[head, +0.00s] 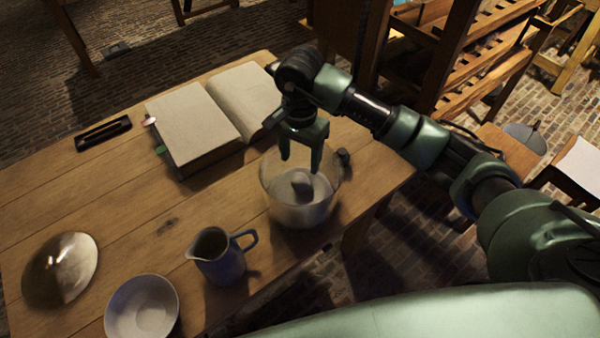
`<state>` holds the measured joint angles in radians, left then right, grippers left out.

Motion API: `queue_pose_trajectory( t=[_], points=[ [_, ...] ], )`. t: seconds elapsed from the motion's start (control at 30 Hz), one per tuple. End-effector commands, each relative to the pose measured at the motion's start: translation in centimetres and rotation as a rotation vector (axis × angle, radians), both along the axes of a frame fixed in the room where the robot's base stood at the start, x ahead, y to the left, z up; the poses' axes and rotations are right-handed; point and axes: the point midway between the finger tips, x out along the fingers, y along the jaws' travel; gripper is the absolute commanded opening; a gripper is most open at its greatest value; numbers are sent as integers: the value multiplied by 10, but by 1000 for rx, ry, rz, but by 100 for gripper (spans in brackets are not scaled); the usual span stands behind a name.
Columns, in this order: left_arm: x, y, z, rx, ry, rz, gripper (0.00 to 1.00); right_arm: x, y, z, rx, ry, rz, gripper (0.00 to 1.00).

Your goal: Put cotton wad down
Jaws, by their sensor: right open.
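A clear glass jar (303,212) stands near the right end of the wooden table. A grey, rounded lump (301,183), which looks like the cotton wad, is inside the jar, seen through its open top. My right gripper (301,166) points down over the jar, its two fingers spread apart with nothing held between them. The lump lies just below the fingertips and appears apart from them. A smaller dark grey lump (344,156) shows at the jar's right side; I cannot tell what it is. My left gripper is not in view.
A blue-grey jug (220,260) stands left of the jar, close to the front edge. A white bowl (142,308) and a shiny dome (61,270) are at the lower left. An open book (200,125) and a dark tray (103,132) lie behind. The table's middle left is clear.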

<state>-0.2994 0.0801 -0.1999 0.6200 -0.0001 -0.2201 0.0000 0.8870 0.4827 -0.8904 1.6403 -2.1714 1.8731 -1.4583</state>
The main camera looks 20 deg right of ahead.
Motion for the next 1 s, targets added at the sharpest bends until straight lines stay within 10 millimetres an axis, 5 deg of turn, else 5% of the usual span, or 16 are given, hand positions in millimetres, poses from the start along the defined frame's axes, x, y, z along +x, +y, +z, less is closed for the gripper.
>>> queue_pose_trajectory(
  t=[0.3, 1.0],
  points=[
    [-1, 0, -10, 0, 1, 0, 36, 0, 0, 37, -1, -1, -1, 60],
    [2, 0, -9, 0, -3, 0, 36, 0, 0, 39, 0, 1, 0, 60]
  ],
)
